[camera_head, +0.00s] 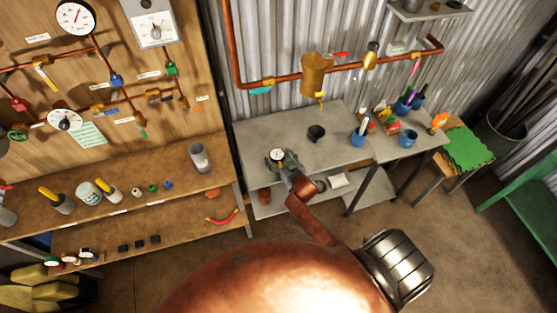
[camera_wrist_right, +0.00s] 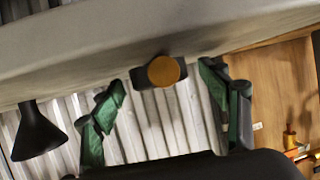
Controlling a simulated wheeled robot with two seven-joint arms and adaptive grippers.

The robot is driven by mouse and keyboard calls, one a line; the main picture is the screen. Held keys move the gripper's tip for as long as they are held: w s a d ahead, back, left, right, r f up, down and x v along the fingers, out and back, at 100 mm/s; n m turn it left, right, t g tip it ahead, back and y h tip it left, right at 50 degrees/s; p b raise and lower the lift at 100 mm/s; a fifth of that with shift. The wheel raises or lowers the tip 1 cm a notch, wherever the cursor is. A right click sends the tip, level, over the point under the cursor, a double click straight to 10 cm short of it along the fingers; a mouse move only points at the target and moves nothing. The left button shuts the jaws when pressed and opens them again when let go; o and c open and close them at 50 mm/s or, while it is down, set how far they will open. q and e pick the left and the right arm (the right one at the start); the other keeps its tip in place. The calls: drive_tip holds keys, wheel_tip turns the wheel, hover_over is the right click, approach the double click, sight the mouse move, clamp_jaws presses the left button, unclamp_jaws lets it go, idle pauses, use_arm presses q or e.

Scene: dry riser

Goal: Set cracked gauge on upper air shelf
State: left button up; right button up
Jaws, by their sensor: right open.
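A small gauge with a white round face (camera_head: 277,155) is on the grey metal table (camera_head: 262,135), near its front edge; I cannot make out a crack. My right gripper (camera_head: 287,160) is open right at the gauge. In the right wrist view, the green-padded fingers (camera_wrist_right: 168,108) stand apart on either side of a dark piece with a round brass end (camera_wrist_right: 163,71), probably the gauge. Contact cannot be told. The wooden bench at left has an upper shelf (camera_head: 140,205) and a lower shelf (camera_head: 185,233); no readable label tells which is the air shelf. My left gripper is out of view.
A black funnel-like cup (camera_head: 316,132) stands near the gauge; it also shows in the wrist view (camera_wrist_right: 38,130). A grey cup (camera_head: 200,157) and several small parts occupy the upper wooden shelf. Blue cups (camera_head: 361,130) stand farther right. Copper pipe (camera_head: 290,80) runs along the wall.

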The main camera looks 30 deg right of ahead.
drive_tip(key=c, duration=1.4)
drive_tip(key=shift+r, duration=0.1)
drive_tip(key=shift+r, duration=0.55)
drive_tip(key=s+d+r, duration=0.1)
drive_tip(key=s+r, duration=1.1)
drive_tip(key=s, duration=0.2)
drive_tip(key=w+a+r+b, duration=0.1)
drive_tip(key=a+r+b, duration=0.1)
drive_tip(key=a, duration=0.4)
drive_tip(key=w+a+r+b, duration=0.1)
drive_tip(key=a+r+b, duration=0.1)
drive_tip(key=a+b, duration=0.2)
drive_tip(key=w+a+r+n+y+b, duration=0.1)
drive_tip(key=a+b, duration=0.1)
drive_tip(key=a, duration=0.6)
drive_tip(key=shift+w+r+b, duration=0.3)
drive_tip(key=shift+r+b, duration=0.1)
